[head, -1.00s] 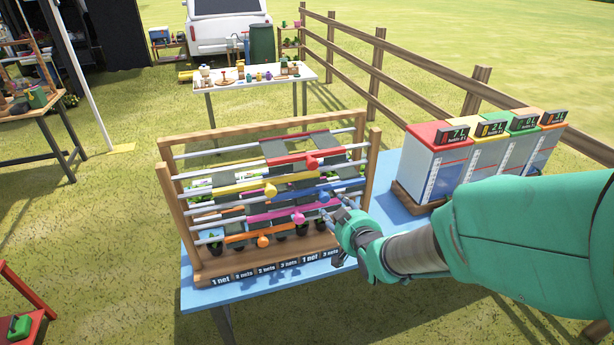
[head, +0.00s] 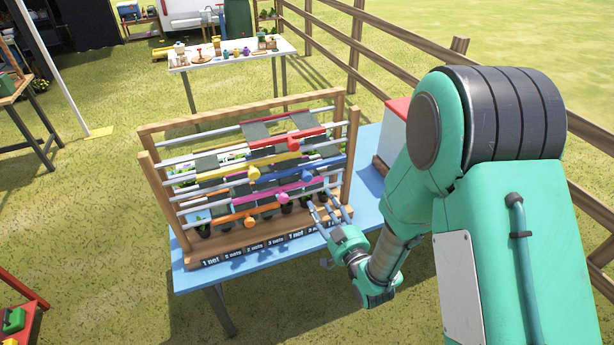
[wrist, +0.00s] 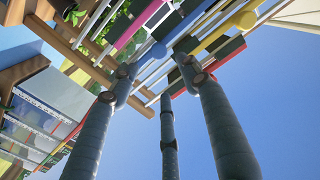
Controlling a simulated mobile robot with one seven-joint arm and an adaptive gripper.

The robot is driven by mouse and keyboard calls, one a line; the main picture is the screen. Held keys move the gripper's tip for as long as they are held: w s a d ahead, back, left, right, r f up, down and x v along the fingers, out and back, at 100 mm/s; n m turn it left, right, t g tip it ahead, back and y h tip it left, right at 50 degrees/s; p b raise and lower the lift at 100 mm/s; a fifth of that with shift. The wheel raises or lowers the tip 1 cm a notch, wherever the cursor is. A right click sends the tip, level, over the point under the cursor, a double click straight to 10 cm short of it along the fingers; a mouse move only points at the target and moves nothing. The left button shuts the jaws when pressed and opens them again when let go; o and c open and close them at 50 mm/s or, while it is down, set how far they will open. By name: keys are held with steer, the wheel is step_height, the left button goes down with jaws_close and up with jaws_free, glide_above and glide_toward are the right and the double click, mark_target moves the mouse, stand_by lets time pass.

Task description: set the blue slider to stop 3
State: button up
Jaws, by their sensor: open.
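The blue slider (head: 306,170) is a round blue knob on a blue bar, right of centre on a wooden rack (head: 149,195) of rails. In the wrist view the blue knob (wrist: 157,52) shows ahead of the fingers. My gripper (head: 328,208) is open and empty, in front of the rack's lower right part. In the head view its fingers appear below and right of the blue knob, with no clear contact. Three spread fingers show in the wrist view (wrist: 160,85). Stop marks for the blue slider cannot be made out.
Red (head: 293,144), yellow (head: 253,173), pink (head: 281,198) and orange (head: 249,219) knobs sit on neighbouring rails, close to the blue one. The rack stands on a blue table (head: 190,281) with net labels along its base. A red-topped box (head: 394,135) stands to the right.

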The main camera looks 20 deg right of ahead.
mark_target(308, 178)
steer(key=w, duration=1.4)
steer(key=shift+b, duration=0.3)
steer(key=shift+s, duration=0.1)
steer(key=shift+c, duration=0.5)
jaws_close()
